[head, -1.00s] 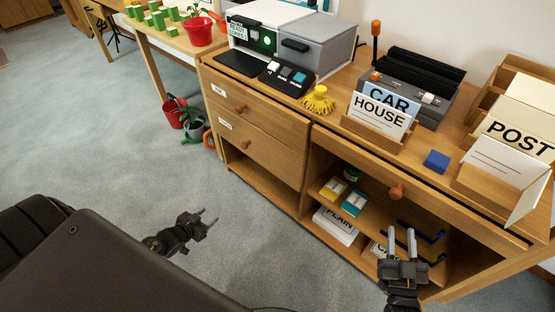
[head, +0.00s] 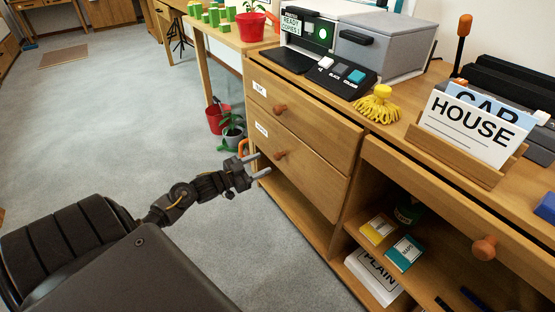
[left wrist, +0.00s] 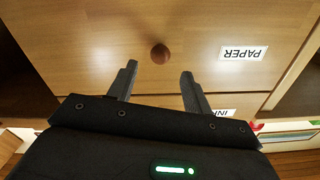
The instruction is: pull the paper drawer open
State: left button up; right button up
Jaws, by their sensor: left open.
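The paper drawer (head: 300,165) is the lower of two wooden drawers and looks shut, its front flush with the cabinet. In the left wrist view the drawer front (left wrist: 100,35) appears upside down with its PAPER label (left wrist: 243,53). Its round brown knob (head: 280,155) also shows in the left wrist view (left wrist: 160,54). My left gripper (head: 261,165) is open and empty, in front of the drawer and close to the knob. In the left wrist view the knob lies just beyond the fingertips, between their lines, with no visible contact. My right gripper is out of view.
The ink drawer (head: 305,118), with its own knob (head: 280,108), is directly above. An open shelf space lies below. A printer (head: 375,50) and yellow tassel (head: 378,105) stand on top. Plant pots (head: 232,135) sit on the floor behind. The carpet in front is clear.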

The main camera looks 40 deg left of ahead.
aim_at(275, 158)
pick_arm(q)
jog(key=b+x, duration=0.2)
jog(key=x, duration=0.5)
jog(key=shift+w+d+f, duration=0.1)
jog(key=shift+w, duration=0.2)
grip_shut()
